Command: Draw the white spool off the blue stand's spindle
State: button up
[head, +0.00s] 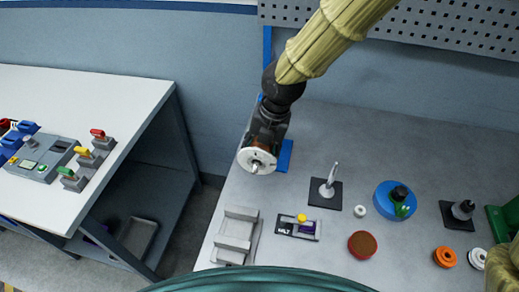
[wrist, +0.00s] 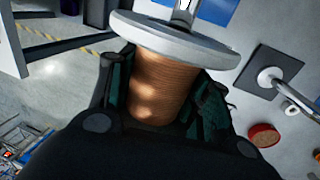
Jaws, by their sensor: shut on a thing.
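The white spool (head: 257,160) has a pale round flange and shows in the head view below my wrist. In the wrist view its white flange (wrist: 180,40) and copper-coloured winding (wrist: 160,85) show large. My gripper (wrist: 160,105) is shut around the winding, a dark finger on each side. A shiny metal piece, apparently the spindle (wrist: 185,8), stands at the middle of the flange. How far the spool sits along it cannot be told. The blue stand's flat base (head: 286,155) shows beside the spool; the arm and spool hide much of the stand.
A dark-based upright post (head: 327,190), a white ring (head: 360,211), a red-brown disc (head: 362,244) and a blue disc (head: 395,200) stand to the right. A grey block fixture (head: 237,236) and a small yellow-topped device (head: 299,226) lie nearer. A perforated panel (head: 400,22) is behind.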

aim_at(254, 173)
jog(key=shift+s, duration=0.1)
jog(key=shift+s+a, duration=0.2)
jog(key=shift+s, duration=0.6)
jog(key=shift+s+a, duration=0.15)
jog(key=shift+s, duration=0.65)
jog(key=shift+s+p, duration=0.2)
jog(key=shift+p, duration=0.35)
jog(key=shift+s+a, duration=0.2)
jog(key=shift+s, duration=0.55)
jog(key=shift+s+a, duration=0.15)
jog(key=shift+s, duration=0.6)
jog(key=shift+p, duration=0.35)
jog(key=shift+s, duration=0.1)
jog(key=shift+s+a, duration=0.2)
jog(key=shift+s, duration=0.65)
jog(key=shift+s+a, duration=0.15)
jog(key=shift+s, duration=0.65)
jog(key=shift+s, duration=0.2)
dwell(0.5)
jog(key=shift+s+a, duration=0.15)
jog(key=shift+s, duration=0.6)
jog(key=shift+s+a, duration=0.15)
jog(key=shift+s, duration=0.6)
